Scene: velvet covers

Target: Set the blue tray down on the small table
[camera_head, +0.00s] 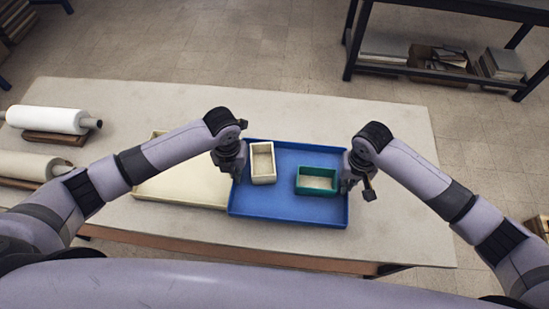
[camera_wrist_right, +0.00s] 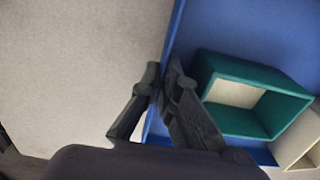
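The blue tray (camera_head: 290,210) is in the middle of the head view, over the work table's top; I cannot tell whether it touches the table. It holds a cream box (camera_head: 262,163) at its left and a green box (camera_head: 317,181) at its right. My left gripper (camera_head: 237,174) is at the tray's left rim and looks closed on it, its fingertips partly hidden. My right gripper (camera_wrist_right: 163,78) is closed on the tray's right rim, one finger on each side of the wall. No separate small table is clearly identifiable.
A cream tray (camera_head: 180,188) lies beside the blue tray, on its left. Rolls (camera_head: 45,120) on wooden bases are at the table's left end. The table top (camera_head: 400,130) is bare behind and to the right. A dark shelf (camera_head: 445,75) stands across the floor.

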